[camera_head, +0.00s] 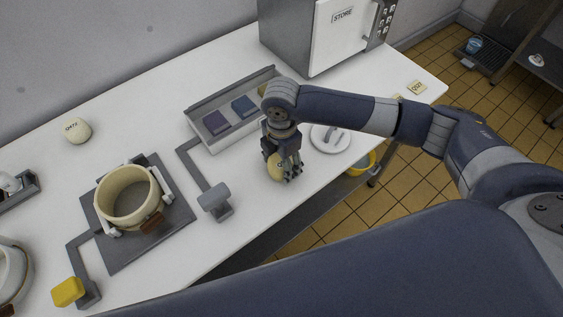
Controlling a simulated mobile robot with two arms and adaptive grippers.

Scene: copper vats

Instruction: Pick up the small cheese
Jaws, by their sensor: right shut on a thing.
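My right gripper (287,172) points down over the white counter, right of the middle of the view. It is shut on the small cheese (274,165), a pale yellow rounded piece that shows at the left of the fingers. The fingers hide part of it. I cannot tell whether it touches the counter. My left gripper is not in view.
A grey tray (238,138) with dark blocks lies behind the gripper, and a round white lid (330,139) to its right. A cream pot (128,197) stands on a dark plate (120,254) at left.

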